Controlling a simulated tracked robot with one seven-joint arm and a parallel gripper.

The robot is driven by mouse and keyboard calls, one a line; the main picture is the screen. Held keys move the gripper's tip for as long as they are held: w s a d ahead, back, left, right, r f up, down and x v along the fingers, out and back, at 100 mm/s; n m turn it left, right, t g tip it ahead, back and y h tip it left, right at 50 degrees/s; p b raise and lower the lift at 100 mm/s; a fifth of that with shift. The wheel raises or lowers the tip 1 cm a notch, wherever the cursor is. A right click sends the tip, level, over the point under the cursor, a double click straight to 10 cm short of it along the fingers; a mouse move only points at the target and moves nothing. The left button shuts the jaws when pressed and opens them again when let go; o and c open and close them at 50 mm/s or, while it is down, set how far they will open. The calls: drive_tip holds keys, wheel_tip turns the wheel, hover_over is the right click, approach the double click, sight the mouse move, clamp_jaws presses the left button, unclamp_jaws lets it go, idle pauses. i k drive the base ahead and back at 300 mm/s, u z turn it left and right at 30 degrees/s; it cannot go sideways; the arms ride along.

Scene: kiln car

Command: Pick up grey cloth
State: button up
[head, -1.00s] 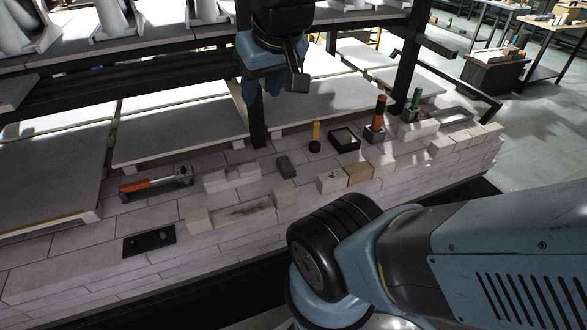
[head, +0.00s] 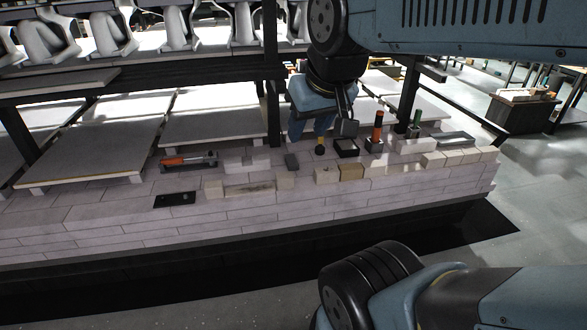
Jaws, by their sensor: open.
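My gripper (head: 308,134) points down above the back of the ledge, slightly right of and beyond this piece in the head view. The gap between fingertips and ledge is hard to judge.
An orange-handled tool (head: 188,161), white blocks (head: 248,163), a black plate (head: 174,199), a yellow-and-black item (head: 320,146), a black tray (head: 346,148) and cream blocks (head: 351,172) share the ledge. A dark post (head: 273,112) stands behind, beside the gripper.

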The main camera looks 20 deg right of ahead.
sight(292, 163)
drive_tip(key=z, duration=0.05)
drive_tip(key=k, duration=0.4)
drive_tip(key=z, duration=0.4)
drive_tip(key=i, duration=1.5)
drive_tip(key=u, duration=0.05)
